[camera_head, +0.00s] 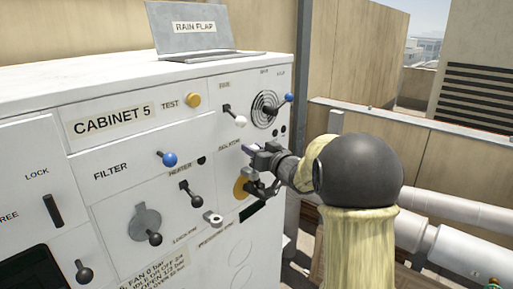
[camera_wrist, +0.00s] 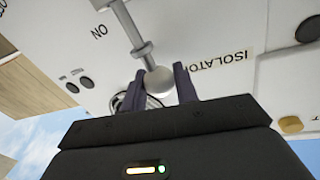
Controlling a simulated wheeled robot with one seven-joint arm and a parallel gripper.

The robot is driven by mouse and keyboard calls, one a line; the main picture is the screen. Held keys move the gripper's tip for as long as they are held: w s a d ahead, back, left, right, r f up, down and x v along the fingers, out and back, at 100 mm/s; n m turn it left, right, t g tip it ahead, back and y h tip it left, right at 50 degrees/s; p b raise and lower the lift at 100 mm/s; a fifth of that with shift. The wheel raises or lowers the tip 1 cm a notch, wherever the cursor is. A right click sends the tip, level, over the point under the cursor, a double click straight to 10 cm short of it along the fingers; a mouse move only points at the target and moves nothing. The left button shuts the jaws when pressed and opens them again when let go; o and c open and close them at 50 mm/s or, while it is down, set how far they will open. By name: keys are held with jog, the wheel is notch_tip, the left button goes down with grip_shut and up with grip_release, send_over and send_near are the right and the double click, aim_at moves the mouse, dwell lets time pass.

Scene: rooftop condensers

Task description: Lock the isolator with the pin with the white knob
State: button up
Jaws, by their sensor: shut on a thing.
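My gripper (camera_head: 256,154) is in front of the right part of the cabinet, beside the ISOLATOR label. In the wrist view its two dark fingers (camera_wrist: 159,84) are shut on the white knob (camera_wrist: 157,80) of a pin. The pin's grey shaft (camera_wrist: 127,25) with a collar runs up and left from the knob in that view. I cannot tell whether its far end is in a hole. The isolator's yellow disc (camera_head: 241,187) with a dark handle lies just below the gripper, partly hidden by it.
Close above the gripper, a FAN lever with a white knob (camera_head: 241,121) juts out. A blue-knobbed lever (camera_head: 289,97) is at upper right and another blue knob (camera_head: 169,159) by FILTER.

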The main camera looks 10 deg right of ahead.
jog(key=shift+f+b, duration=0.5)
jog(key=shift+f, duration=0.15)
dwell(0.8)
jog(key=shift+d, duration=0.15)
jog(key=shift+w+f, duration=0.15)
jog(key=shift+c, duration=0.4)
jog(key=shift+a, duration=0.45)
grip_shut()
jog(key=shift+d+f+b, duration=0.25)
jog(key=shift+d+b, duration=0.05)
jog(key=shift+d, duration=0.15)
jog(key=shift+s+f, duration=0.1)
jog(key=shift+s, duration=0.1)
jog(key=shift+a+f, duration=0.15)
jog(key=shift+f, duration=0.05)
jog(key=shift+f+b, duration=0.4)
jog(key=shift+b, duration=0.2)
